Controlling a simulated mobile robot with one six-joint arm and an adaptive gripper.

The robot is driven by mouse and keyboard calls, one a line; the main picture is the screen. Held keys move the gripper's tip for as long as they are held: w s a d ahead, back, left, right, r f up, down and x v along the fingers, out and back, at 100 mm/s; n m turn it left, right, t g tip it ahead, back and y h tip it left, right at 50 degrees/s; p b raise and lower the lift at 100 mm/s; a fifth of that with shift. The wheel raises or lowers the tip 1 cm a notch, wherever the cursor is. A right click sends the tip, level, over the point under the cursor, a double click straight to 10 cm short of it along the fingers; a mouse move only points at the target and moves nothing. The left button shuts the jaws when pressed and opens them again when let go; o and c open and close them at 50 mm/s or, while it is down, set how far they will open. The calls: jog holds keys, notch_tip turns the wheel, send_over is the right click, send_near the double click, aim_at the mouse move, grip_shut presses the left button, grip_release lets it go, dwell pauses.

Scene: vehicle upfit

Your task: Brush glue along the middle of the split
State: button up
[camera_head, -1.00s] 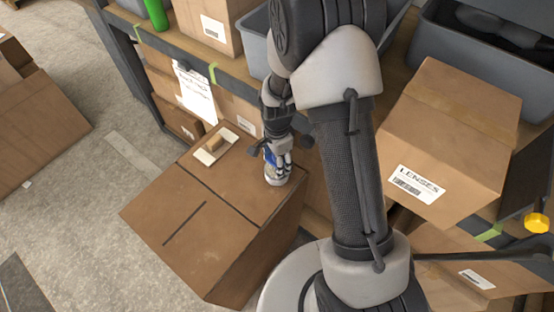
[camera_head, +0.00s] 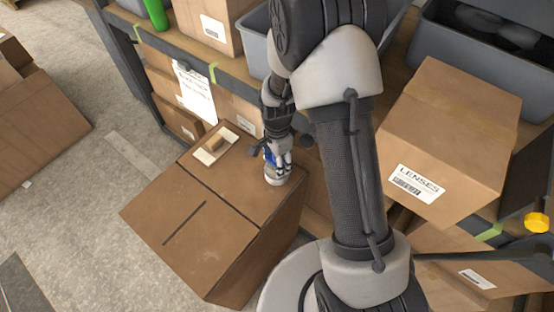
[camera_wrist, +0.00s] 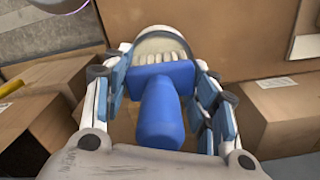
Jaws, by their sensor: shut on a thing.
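A brown cardboard box (camera_head: 225,249) stands on the floor in the head view. A short dark split (camera_head: 185,222) runs across its top, left of a longer seam. My gripper (camera_head: 279,159) is over the box's right rear corner, well right of the split. In the wrist view my gripper (camera_wrist: 163,110) is shut on the blue handle of a brush (camera_wrist: 161,100). The brush's pale bristles point into a round pot with cream contents (camera_wrist: 160,43). The pot (camera_head: 277,176) stands on the box top under my gripper. I cannot tell how deep the bristles sit.
A LENSES carton (camera_head: 455,115) is at right. The box top around the split is clear.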

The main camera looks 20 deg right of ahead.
jog(key=shift+r, duration=0.1)
jog(key=shift+r+p, duration=2.6)
jog(key=shift+r, duration=0.85)
jog(key=shift+f, duration=0.1)
jog(key=shift+w+r+n, duration=0.2)
jog(key=shift+r+n, duration=0.35)
jog(key=shift+n, duration=0.05)
notch_tip(320, 180, up, 13)
jog(key=w+n, duration=0.2)
jog(key=n, duration=1.2)
jog(key=shift+f, duration=0.1)
